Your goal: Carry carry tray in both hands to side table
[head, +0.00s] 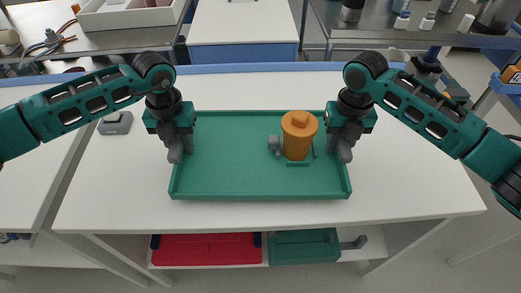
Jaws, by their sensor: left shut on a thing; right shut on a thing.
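The green carry tray (230,180) is in the middle of the head view, over a white table. An orange lidded container (298,138) stands upright on its right half, with a small grey piece (274,143) beside it. My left gripper (177,150) is shut on the tray's left edge. My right gripper (343,148) is shut on the tray's right edge. The gripper bodies hide parts of both side rims. I cannot tell whether the tray rests on the table or hangs just above it.
The white table top (120,195) is clear around the tray, apart from a grey device (115,123) at the left. A red tray (205,250) and a green box (302,247) lie on a shelf below. Metal counters with bottles (402,20) stand at the back.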

